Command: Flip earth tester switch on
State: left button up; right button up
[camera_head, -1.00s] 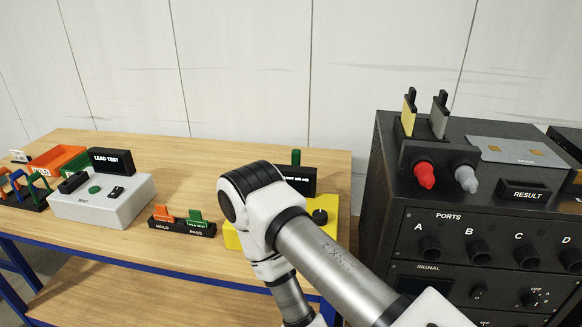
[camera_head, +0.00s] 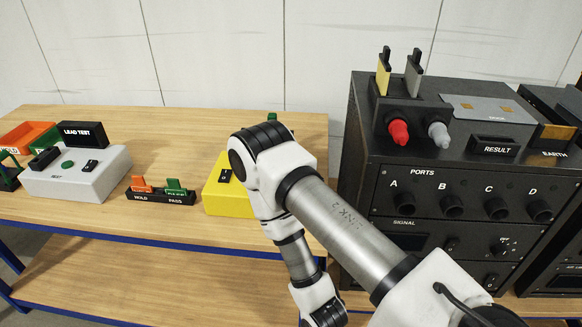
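One of my arms (camera_head: 335,225) comes in from the lower right, bends at a joint over the yellow box, and runs down to the bottom of the view. Neither gripper shows.
A black cabinet (camera_head: 360,180) with ports, small switches, and a red and a grey probe stands right of the wooden table (camera_head: 190,130). A white lead tester (camera_head: 90,182), a HOLD/PASS stand (camera_head: 160,199) and a yellow box (camera_head: 226,190) sit on the table.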

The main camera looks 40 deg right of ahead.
aim_at(224, 176)
jog(key=z, duration=1)
jog(key=k, duration=0.05)
